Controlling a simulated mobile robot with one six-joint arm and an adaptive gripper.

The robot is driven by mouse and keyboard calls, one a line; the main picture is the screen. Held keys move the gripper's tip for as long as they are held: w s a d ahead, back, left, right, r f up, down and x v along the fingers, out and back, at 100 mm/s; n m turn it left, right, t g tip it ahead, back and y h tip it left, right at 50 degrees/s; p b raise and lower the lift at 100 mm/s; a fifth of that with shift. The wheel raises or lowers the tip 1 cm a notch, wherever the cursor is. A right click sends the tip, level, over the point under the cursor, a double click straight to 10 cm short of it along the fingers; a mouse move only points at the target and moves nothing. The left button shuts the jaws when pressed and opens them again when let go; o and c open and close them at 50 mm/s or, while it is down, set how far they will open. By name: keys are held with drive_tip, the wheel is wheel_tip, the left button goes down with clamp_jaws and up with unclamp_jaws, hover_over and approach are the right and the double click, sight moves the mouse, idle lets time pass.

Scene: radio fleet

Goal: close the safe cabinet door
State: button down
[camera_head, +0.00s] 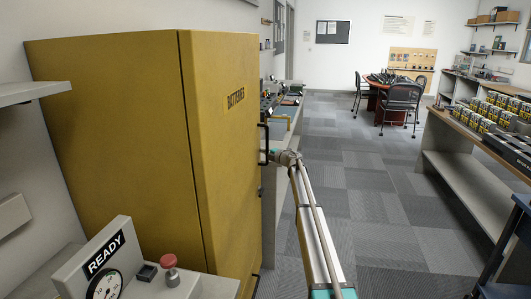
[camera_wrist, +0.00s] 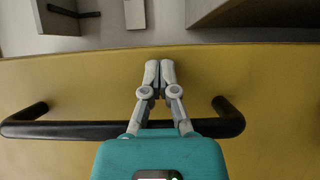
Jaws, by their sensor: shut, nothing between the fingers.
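The yellow safe cabinet (camera_head: 115,130) stands at the left in the head view. Its face lettered "BATTERIES" (camera_head: 225,150) carries a black bar handle (camera_head: 265,135) near the right edge. How far the door stands open cannot be told. My gripper (camera_head: 291,157) is beside the handle at the face's right edge. In the wrist view my gripper (camera_wrist: 160,68) is shut and empty, its fingertips over the yellow door panel (camera_wrist: 60,85) near its edge; contact cannot be told. The black handle (camera_wrist: 75,130) runs crosswise, its middle hidden by my gripper.
A panel with a "READY" sign (camera_head: 103,252) and red button (camera_head: 170,262) is at lower left. A bench (camera_head: 283,135) with equipment stands beyond the cabinet. A long bench (camera_head: 455,135) lines the right. A table with chairs (camera_head: 400,98) is at the back. The carpeted floor (camera_head: 370,190) between is clear.

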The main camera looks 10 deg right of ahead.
drive_tip(key=s+d, duration=0.5)
drive_tip(key=d, duration=0.7)
drive_tip(key=shift+s+d, duration=0.4)
drive_tip(key=shift+a, duration=0.1)
